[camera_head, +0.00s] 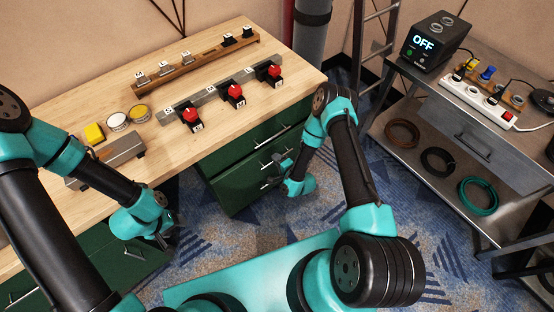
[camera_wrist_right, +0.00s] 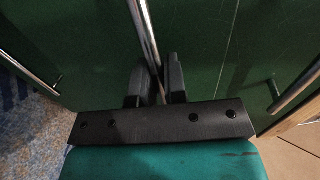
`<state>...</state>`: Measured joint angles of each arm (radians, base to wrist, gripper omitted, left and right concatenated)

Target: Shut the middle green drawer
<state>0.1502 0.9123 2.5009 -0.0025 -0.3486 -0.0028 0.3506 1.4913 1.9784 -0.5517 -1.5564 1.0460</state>
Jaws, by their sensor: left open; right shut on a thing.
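The green drawer unit (camera_head: 228,160) stands under the right end of the wooden bench, with bar handles on its fronts. My right gripper (camera_head: 281,165) is at the middle drawer (camera_head: 238,178), shut on its metal handle. In the right wrist view the handle (camera_wrist_right: 146,35) runs between the two dark fingers (camera_wrist_right: 157,75), against a green front (camera_wrist_right: 195,35). My arm and gripper hide part of the fronts. I cannot tell whether the middle front stands slightly out. My left gripper (camera_head: 164,236) is open and empty, low in front of the bench's left part.
Neighbouring handles show left (camera_wrist_right: 28,72) and right (camera_wrist_right: 295,88) in the wrist view. The wooden bench (camera_head: 110,93) carries red switches (camera_head: 233,92) and buttons. A grey metal table (camera_head: 420,85) stands at the right. Carpet (camera_head: 215,228) lies open before the drawers.

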